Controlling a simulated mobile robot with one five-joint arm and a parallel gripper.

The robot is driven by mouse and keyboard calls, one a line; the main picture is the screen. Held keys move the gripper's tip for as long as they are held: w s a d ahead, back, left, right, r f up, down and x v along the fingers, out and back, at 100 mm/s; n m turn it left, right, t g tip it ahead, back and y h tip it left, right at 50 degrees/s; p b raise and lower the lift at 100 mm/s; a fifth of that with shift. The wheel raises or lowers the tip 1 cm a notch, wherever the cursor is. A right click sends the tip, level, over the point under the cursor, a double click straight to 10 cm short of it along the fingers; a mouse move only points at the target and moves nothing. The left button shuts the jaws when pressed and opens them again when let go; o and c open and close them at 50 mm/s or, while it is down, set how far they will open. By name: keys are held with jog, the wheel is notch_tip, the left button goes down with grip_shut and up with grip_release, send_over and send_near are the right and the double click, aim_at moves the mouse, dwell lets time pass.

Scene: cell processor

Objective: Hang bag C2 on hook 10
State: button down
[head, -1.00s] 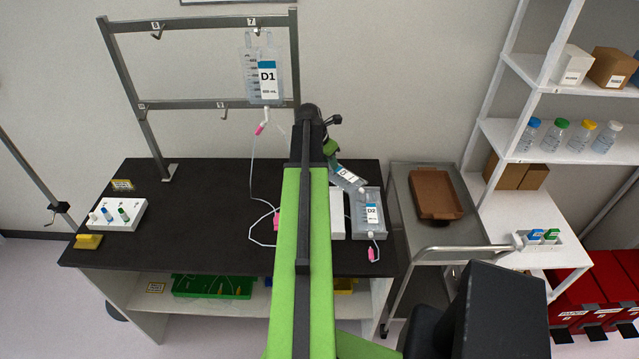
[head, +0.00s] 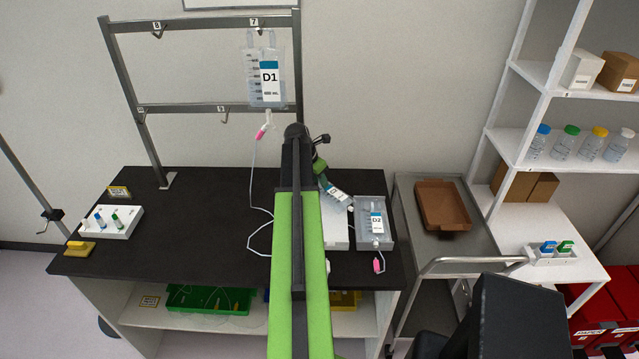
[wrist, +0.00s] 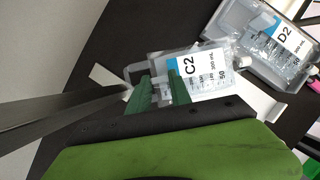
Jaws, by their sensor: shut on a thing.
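Bag C2 (wrist: 205,72) is a clear pouch with a white and blue label. In the wrist view the green fingers of my gripper (wrist: 160,88) are shut on its top end. In the head view my gripper (head: 320,168) is partly hidden by my arm, and the bag (head: 336,193) hangs tilted from it above the right part of the dark bench. Hook 10 (head: 141,118) is at the left end of the lower rail of the metal rack, well to the left of the bag. No bag hangs on it.
Bag D1 (head: 267,78) hangs on hook 7, its tube trailing to the bench. Hooks 8 (head: 157,33) and 9 (head: 225,119) are empty. Bag D2 (head: 376,224) lies in a tray beside C2.

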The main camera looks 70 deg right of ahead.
jog(key=shift+f, duration=0.25)
jog(key=c, duration=1.2)
grip_release()
jog(key=shift+o, duration=0.2)
jog(key=shift+r, duration=0.15)
jog(key=shift+r+p, duration=0.3)
jog(key=p+v, duration=1)
jog(key=v, duration=0.1)
jog(key=shift+a+r+p, duration=0.2)
jog(key=shift+r+p, duration=0.05)
jog(key=shift+p, duration=0.1)
jog(key=shift+w, duration=0.1)
